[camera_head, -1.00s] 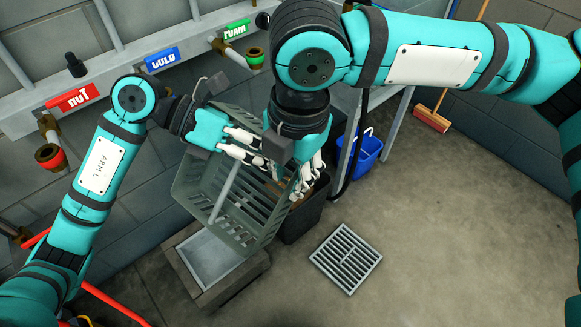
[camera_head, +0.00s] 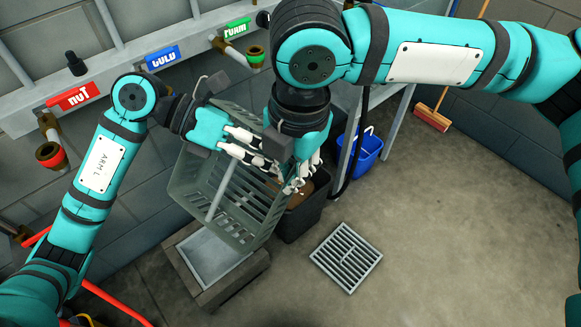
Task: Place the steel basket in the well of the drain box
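The steel basket (camera_head: 190,180) is a grey-green slatted basket, tilted, held in the air at the middle of the head view. The drain box (camera_head: 206,256) is a low box with a pale well, standing on the floor below the basket; the basket hides part of it. My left gripper (camera_head: 268,160) reaches over the basket's upper part from the left, its white fingers near the far rim. My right gripper (camera_head: 300,180) points down at the basket's right side. The fingers of both overlap the rim, and I cannot tell exactly how each closes on it.
A dark bin (camera_head: 305,215) with brown contents stands right of the basket. A floor grate (camera_head: 346,258), a blue bucket (camera_head: 361,158) and a broom (camera_head: 432,118) are further right. Pipes with red, blue and green labels run along the wall. The floor at right is clear.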

